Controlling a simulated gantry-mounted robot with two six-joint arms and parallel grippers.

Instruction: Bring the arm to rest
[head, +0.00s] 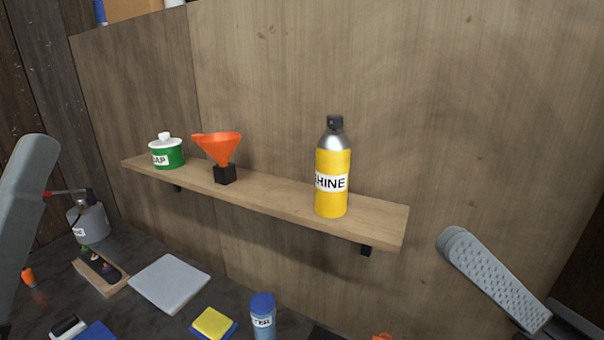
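A grey rounded part of my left arm (22,215) rises at the left edge. It stands in front of the bench and hides part of it. On the right, a grey perforated part of my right arm (492,282) points up and left, in front of the wall and to the right of the shelf. It touches nothing that I can see. No pair of fingertips shows on either side, so I cannot tell how far either gripper is open. Nothing held shows at either one.
A wooden shelf (270,205) carries a green tub (168,155), an orange funnel (219,146) and an upright yellow spray can (332,180). Below, the dark bench holds an oil can (90,222), a wooden tray (100,272), a grey slab (170,283), a yellow sponge (213,322) and a blue bottle (263,318).

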